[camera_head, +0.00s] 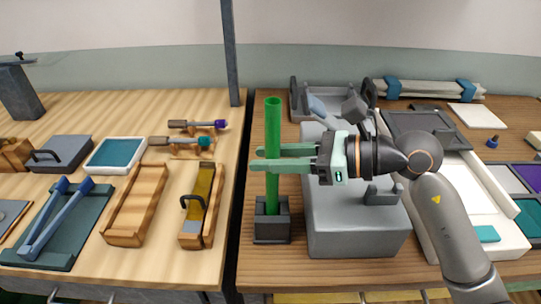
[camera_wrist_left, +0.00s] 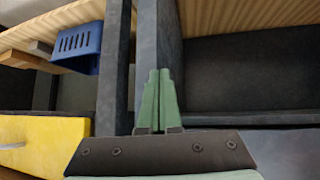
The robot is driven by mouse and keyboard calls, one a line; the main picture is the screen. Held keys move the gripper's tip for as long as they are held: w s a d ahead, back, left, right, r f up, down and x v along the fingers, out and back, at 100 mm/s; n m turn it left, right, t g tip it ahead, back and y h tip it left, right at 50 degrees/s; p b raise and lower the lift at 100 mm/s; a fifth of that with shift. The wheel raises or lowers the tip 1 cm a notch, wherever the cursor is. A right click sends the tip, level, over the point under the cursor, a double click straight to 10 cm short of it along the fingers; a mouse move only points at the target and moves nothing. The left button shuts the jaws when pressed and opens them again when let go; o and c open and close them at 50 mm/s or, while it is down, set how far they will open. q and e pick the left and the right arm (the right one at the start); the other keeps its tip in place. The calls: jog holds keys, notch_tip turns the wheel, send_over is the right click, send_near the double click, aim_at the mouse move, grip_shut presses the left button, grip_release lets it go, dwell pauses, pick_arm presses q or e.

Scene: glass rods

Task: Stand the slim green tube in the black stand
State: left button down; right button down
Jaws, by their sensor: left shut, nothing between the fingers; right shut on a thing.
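The slim green tube (camera_head: 273,122) stands upright in the head view, near the middle of the picture. My right gripper (camera_head: 265,159) comes in from the right and is shut on the tube around its middle. The tube's lower end meets the top of the small black stand (camera_head: 272,229), and its bottom is hidden there, so I cannot tell how deep it sits. My left gripper (camera_wrist_left: 160,98) shows only in the left wrist view. Its green fingers are together and empty, in front of a dark upright panel.
A grey block (camera_head: 355,232) stands right of the stand, under my right gripper. Wooden trays (camera_head: 137,205) lie on the left table, beyond a narrow gap. In the left wrist view, a blue basket (camera_wrist_left: 80,48) and a yellow panel (camera_wrist_left: 45,145) are left of the fingers.

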pick_arm(q)
jog(key=shift+f+b, duration=0.45)
jog(key=shift+f, duration=0.15)
pick_arm(e)
jog(key=shift+f, duration=0.55)
pick_arm(q)
jog(key=shift+w, duration=0.1)
pick_arm(e)
jog(key=c, duration=0.6)
grip_release()
pick_arm(q)
jog(key=shift+m+h, duration=0.4)
jog(key=d+r, duration=0.1)
jog(key=w+d+r+b, duration=0.1)
jog(key=d, duration=0.1)
jog(key=shift+w+d, duration=0.15)
jog(key=shift+w, duration=0.05)
pick_arm(e)
jog(key=v, duration=1.2)
jog(key=shift+s+d+r, duration=0.1)
jog(key=shift+s+d, duration=0.05)
jog(key=shift+d, duration=0.1)
pick_arm(q)
jog(key=shift+s, duration=0.1)
